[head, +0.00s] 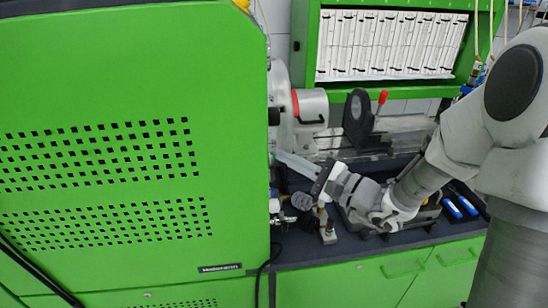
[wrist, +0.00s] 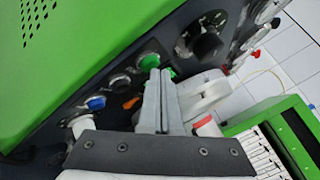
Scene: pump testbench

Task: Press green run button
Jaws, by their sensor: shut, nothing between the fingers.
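The green button (wrist: 148,61) shows in the wrist view on the dark control panel (wrist: 128,57) along the edge of the green cabinet. My gripper (wrist: 160,73) is shut and empty, with its fingertips right at the lower right edge of the green button in the picture. I cannot tell whether they touch it. A bit of green (wrist: 171,73) also shows just right of the fingertips. In the head view my gripper (head: 280,156) reaches left behind the cabinet's edge, and the panel face with the button is hidden there.
The panel also carries a blue button (wrist: 96,102), an orange switch (wrist: 131,103) and a black knob (wrist: 208,46). The large green cabinet (head: 120,90) fills the left of the head view. A red-tipped lever (head: 382,97) stands behind my arm, and fittings (head: 303,201) lie on the bench below.

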